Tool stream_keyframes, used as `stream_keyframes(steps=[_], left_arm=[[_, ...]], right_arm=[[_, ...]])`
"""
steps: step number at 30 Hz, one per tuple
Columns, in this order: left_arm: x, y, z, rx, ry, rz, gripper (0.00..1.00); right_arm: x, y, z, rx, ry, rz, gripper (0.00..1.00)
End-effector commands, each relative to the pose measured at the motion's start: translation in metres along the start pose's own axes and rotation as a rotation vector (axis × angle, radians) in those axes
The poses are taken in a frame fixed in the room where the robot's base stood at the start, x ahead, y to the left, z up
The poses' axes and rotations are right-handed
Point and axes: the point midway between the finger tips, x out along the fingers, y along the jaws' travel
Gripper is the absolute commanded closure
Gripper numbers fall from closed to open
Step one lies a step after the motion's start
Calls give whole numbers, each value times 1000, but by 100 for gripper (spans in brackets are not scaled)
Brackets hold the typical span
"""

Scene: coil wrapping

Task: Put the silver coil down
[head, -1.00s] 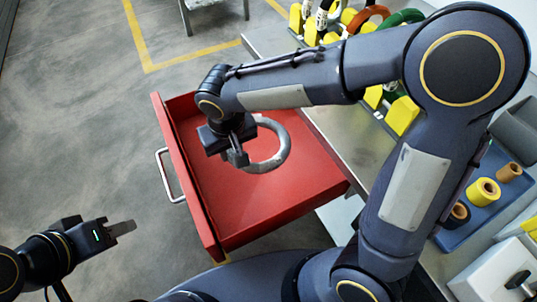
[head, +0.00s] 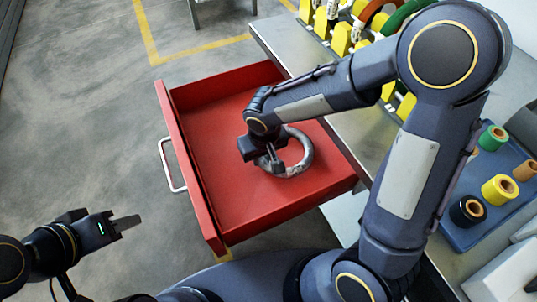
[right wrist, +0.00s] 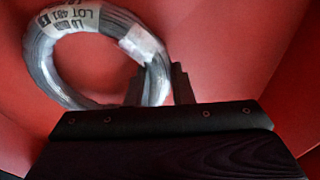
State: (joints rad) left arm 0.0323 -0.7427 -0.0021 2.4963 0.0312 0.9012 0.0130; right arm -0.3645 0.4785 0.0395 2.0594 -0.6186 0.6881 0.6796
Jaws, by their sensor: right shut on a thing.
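The silver coil (head: 302,168) is in the open red drawer (head: 205,125), right of the drawer's middle. My right gripper (head: 272,166) is shut on the coil's left side in the head view. In the right wrist view the coil (right wrist: 48,72) shows as a grey ring with a printed white label and clear wrapping, and its lower right part passes between the fingers (right wrist: 160,85). The coil is close to the drawer floor; I cannot tell whether it touches. My left gripper (head: 122,225) is at lower left, away from the drawer; its fingers look close together, but any gap is unclear.
The drawer's front wall and handle (head: 168,165) face left. A metal workbench (head: 335,105) is to the right, with yellow holders and coloured coils (head: 340,38) at the back. A blue tray (head: 465,235) holds several tape rolls. Drawer floor left of the coil is clear.

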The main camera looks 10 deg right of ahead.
Motion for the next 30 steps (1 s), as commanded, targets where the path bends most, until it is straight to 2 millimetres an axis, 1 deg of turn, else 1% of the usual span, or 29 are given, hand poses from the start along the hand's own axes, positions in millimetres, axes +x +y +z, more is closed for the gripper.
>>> stream_keyframes(steps=[1,3,4,5,7,17,18,22,30], left_arm=[[0,0,0,0,0,0,64],[-1,0,0,0,0,0,64],[1,0,0,0,0,0,64],[3,-2,2,0,0,0,64],[4,-2,2,0,0,0,64],[5,-2,3,0,0,0,64],[5,-2,2,0,0,0,64],[4,-2,2,0,0,0,64],[4,-2,2,0,0,0,64]], right_arm=[[-1,10,-1,7,1,1,100],[-1,21,0,6,2,1,100],[3,22,0,3,0,1,100],[8,20,1,-1,-1,1,100],[12,20,2,-1,0,1,100],[14,19,2,0,1,1,100],[13,19,2,1,0,1,75],[13,19,2,1,0,1,58],[12,19,2,1,-1,1,57]])
